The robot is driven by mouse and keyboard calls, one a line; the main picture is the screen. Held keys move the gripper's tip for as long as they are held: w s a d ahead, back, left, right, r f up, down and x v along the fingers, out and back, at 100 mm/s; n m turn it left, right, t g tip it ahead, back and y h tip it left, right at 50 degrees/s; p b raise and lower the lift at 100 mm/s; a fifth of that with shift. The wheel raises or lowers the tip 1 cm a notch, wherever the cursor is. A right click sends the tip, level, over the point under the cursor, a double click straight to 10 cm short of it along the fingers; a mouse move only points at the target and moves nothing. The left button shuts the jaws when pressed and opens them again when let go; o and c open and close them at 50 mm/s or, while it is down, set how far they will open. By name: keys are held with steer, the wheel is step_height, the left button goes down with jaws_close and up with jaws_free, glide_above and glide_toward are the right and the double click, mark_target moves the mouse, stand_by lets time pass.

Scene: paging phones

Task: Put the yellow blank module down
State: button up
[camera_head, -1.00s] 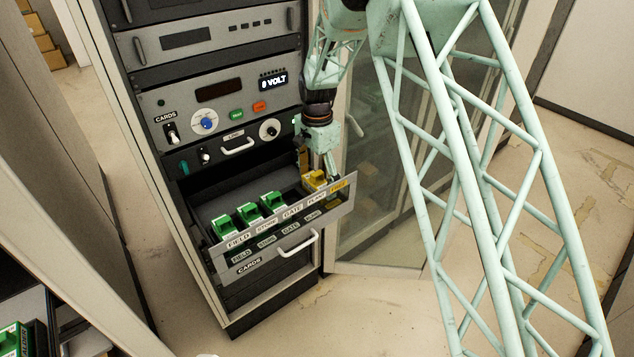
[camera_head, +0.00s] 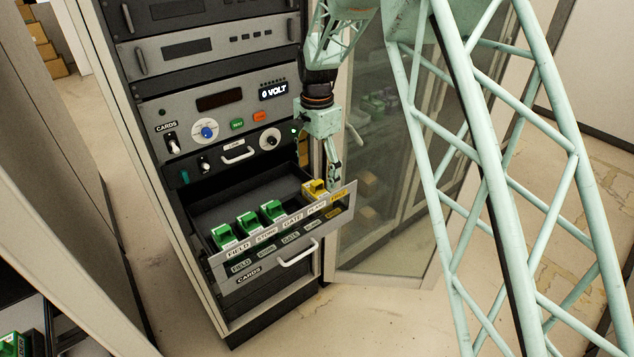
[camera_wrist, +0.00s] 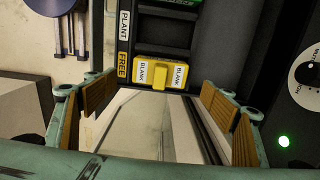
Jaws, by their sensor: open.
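The yellow blank module (camera_wrist: 160,74) sits in the open drawer beside the FREE label in the wrist view, with a BLANK label on each side of its raised middle grip. In the head view the yellow module (camera_head: 314,189) is at the drawer's right end. My gripper (camera_head: 333,186) is above and just right of it there, apart from it. In the wrist view my gripper (camera_wrist: 160,105) is open, its wood-faced fingers wide apart at left and right with nothing between them. The module lies beyond the fingers. Its underside is hidden.
The drawer (camera_head: 296,261) has a clear labelled front panel and a handle. Several green modules (camera_head: 248,221) stand in its left slots. The rack panel with knobs (camera_head: 208,130) rises behind it. A glass-door cabinet (camera_head: 375,170) stands close on the right.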

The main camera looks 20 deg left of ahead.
steer(key=shift+r, duration=2.1)
steer(key=shift+r, duration=0.1)
